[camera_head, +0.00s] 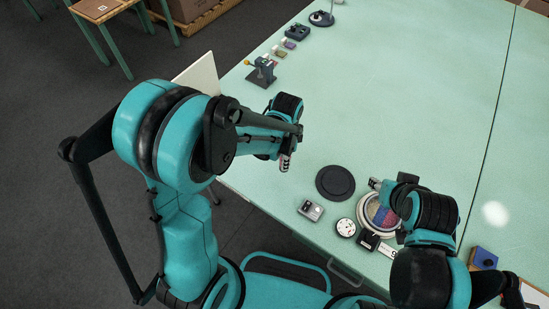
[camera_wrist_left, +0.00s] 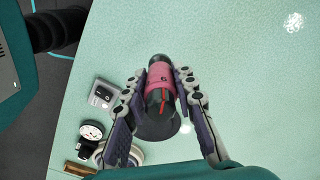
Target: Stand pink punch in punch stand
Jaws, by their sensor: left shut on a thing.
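The pink punch (camera_wrist_left: 161,78), with dark ends and a red mark, sits between the fingers of my left gripper (camera_wrist_left: 160,88) in the left wrist view. The gripper is shut on it and holds it over the pale green table. In the head view my left gripper (camera_head: 285,162) is left of the black disc, with the punch largely hidden. I cannot tell for sure which thing is the punch stand; a small dark block (camera_head: 298,31) stands at the far table edge. My right gripper (camera_head: 378,185) is beside the round hoop, its fingers unclear.
A black disc (camera_head: 335,182) lies near the middle front. A grey box (camera_head: 311,210), a white dial-like disc (camera_head: 345,227) and a hoop with coloured filling (camera_head: 366,222) are near the front edge. A dark yellow-knobbed fixture (camera_head: 262,73) stands at the left edge. The table centre is clear.

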